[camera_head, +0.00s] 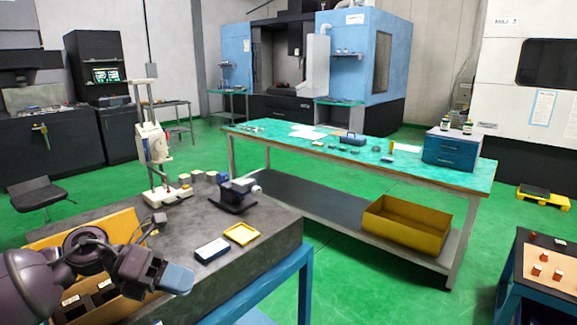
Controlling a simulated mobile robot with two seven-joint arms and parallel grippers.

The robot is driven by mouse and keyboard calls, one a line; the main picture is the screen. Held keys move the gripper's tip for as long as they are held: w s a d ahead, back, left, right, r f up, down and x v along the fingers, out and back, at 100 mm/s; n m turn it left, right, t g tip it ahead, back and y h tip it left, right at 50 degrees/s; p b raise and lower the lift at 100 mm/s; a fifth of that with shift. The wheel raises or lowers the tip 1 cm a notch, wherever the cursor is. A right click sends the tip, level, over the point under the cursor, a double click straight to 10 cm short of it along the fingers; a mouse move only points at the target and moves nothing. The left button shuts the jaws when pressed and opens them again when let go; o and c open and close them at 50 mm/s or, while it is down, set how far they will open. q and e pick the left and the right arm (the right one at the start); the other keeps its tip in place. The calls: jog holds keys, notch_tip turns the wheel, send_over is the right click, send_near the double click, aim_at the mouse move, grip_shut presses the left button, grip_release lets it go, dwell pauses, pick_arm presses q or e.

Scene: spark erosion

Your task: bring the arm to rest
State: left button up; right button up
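My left arm (35,285) comes in from the lower left, dark and bent. Its gripper (176,279) hangs over the near left part of the grey bench (235,265), close to an orange-yellow bin (120,226). The gripper ends in a pale blue-grey block, and I cannot make out a gap between the fingers. I see nothing held in it. The arm covers part of the bin and its dark contents. My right gripper is not in view.
On the grey bench stand a white column instrument (155,145), a dark vise-like block (238,195), a yellow tray (241,234) and a small dark-and-white box (212,250). A green-topped table (300,152) is behind. Green floor (350,285) lies open to the right.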

pick_arm(q)
jog(key=s+a+f+n+t+y, duration=0.4)
jog(key=f+n+t+y, duration=0.3)
jog(key=n, duration=1.1)
jog(key=s+a+f+n+t+y, duration=0.4)
jog(key=f+n+t+y, duration=0.25)
jog(key=n, duration=1.05)
jog(key=s+f+n+g, duration=0.4)
jog(key=s+f+g, duration=0.15)
jog(key=s, duration=0.55)
jog(key=s+f+n+g, duration=0.35)
jog(key=s+g, duration=0.25)
jog(key=s, duration=0.4)
jog(key=w+f+m+t, duration=0.1)
jog(key=w+f+t, duration=0.6)
jog(key=f, duration=0.3)
jog(key=shift+w+a+f+t, duration=0.2)
jog(key=shift+w+a+t, duration=0.1)
jog(key=shift+t, duration=0.6)
